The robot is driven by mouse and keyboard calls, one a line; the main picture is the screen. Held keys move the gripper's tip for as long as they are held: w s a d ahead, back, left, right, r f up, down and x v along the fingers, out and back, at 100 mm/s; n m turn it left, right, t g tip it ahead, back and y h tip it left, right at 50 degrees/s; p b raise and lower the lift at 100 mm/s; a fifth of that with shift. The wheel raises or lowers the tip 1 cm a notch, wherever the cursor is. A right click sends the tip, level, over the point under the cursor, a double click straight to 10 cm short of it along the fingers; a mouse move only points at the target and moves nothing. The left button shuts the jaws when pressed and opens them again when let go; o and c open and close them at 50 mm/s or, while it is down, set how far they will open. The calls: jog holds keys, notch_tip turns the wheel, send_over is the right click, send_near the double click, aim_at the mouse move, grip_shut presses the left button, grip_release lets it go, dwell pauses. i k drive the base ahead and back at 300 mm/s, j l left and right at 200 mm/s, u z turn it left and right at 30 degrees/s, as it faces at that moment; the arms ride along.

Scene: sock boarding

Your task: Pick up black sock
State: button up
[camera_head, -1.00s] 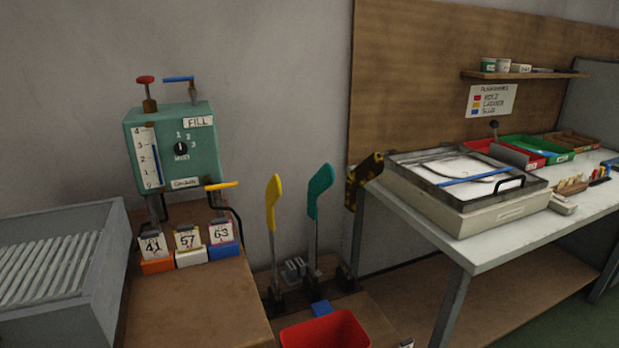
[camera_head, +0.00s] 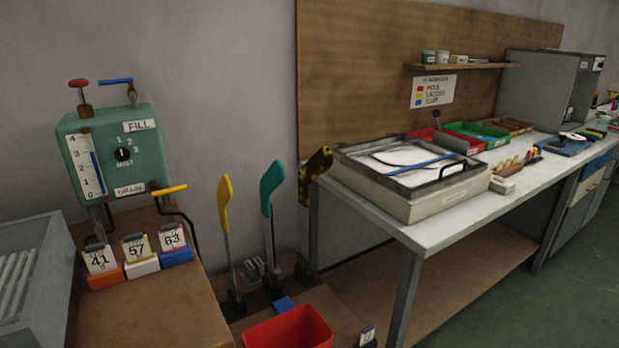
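I cannot make out a black sock in the head view. Three foot-shaped boards stand upright on rods: a yellow one (camera_head: 225,204), a teal one (camera_head: 271,188) and a dark one with yellow patches (camera_head: 315,174) beside the white table. Whether the dark one wears a sock, I cannot tell. A red bin (camera_head: 289,329) sits in front of the boards, cut off by the bottom edge, and its contents are hidden. My gripper is not in view.
A green fill and drain box (camera_head: 110,152) stands at the left, above number cards 41, 57 and 63. A white table (camera_head: 440,236) at the right bears a framed tray (camera_head: 408,208), red and green trays and tools. Green floor (camera_head: 560,290) is free at the right.

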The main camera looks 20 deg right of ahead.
aim_at(322, 161)
jog(key=i+l+u, duration=0.1)
jog(key=l, duration=0.2)
jog(key=i+l+u, duration=0.1)
jog(key=l, duration=0.2)
jog(key=i+l+u, duration=0.15)
jog(key=l, duration=0.2)
jog(key=i+l+u, duration=0.1)
jog(key=l, duration=0.25)
